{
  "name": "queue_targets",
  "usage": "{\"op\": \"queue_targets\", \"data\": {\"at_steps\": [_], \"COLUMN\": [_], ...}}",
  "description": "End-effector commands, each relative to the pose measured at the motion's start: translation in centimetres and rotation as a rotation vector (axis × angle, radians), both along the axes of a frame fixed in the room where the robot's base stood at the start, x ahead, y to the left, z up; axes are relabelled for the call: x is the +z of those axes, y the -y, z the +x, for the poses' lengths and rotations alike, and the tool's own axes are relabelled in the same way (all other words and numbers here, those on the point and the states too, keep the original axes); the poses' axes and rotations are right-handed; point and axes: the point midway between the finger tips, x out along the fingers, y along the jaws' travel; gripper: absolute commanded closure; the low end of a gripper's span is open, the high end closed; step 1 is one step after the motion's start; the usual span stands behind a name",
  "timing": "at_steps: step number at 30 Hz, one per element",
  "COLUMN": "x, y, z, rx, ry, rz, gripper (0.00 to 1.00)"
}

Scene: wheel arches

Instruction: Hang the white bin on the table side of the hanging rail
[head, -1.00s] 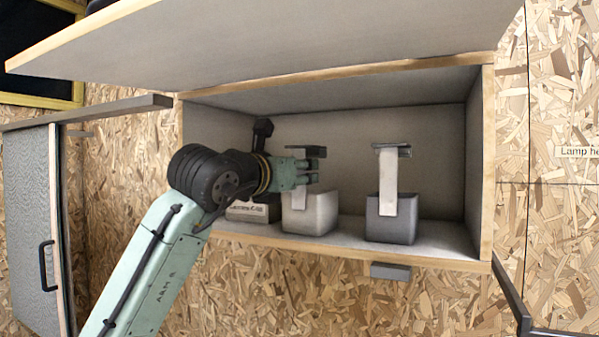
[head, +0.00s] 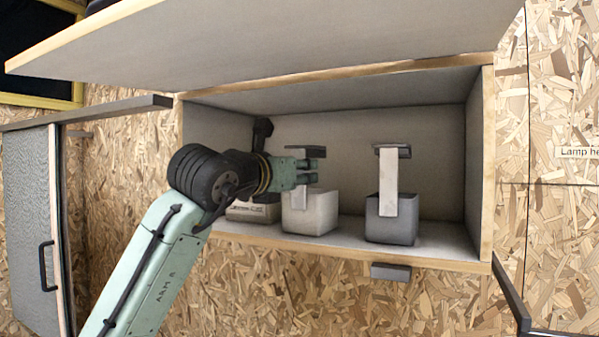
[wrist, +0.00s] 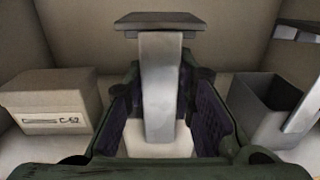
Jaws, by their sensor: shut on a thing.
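The white bin (head: 311,214) stands upright in the open wall cabinet, to the left of a grey bin. Its pale upright strap, topped by a dark hook plate, also shows in the wrist view (wrist: 160,85). My gripper (head: 314,171) reaches in from the left and is shut on the strap, below the hook plate. In the wrist view the fingers (wrist: 160,115) lie on both sides of the strap. They hide part of the bin's body. The hanging rail and the table cannot be made out in these views.
The grey bin (head: 391,219) with a similar strap stands to the right. A labelled box (head: 252,209) sits at the left, partly behind my arm. The cabinet's raised door (head: 270,40) is overhead. Its side walls and front lip (head: 440,262) border the opening.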

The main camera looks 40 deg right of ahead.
Motion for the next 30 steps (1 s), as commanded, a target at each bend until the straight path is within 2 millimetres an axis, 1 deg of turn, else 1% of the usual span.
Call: {"op": "queue_targets", "data": {"at_steps": [6, 15, 26, 30], "x": [1.2, 2.5, 2.4, 2.4], "y": [0.0, 0.0, -0.1, -0.9], "z": [0.0, 0.0, 0.0, -0.3], "rx": [0.0, 0.0, 0.0, 0.001], "ry": [0.0, 0.0, 0.0, 0.001], "rz": [-0.001, -0.001, -0.001, -0.001], "gripper": [1.0, 1.0, 1.0, 1.0]}}
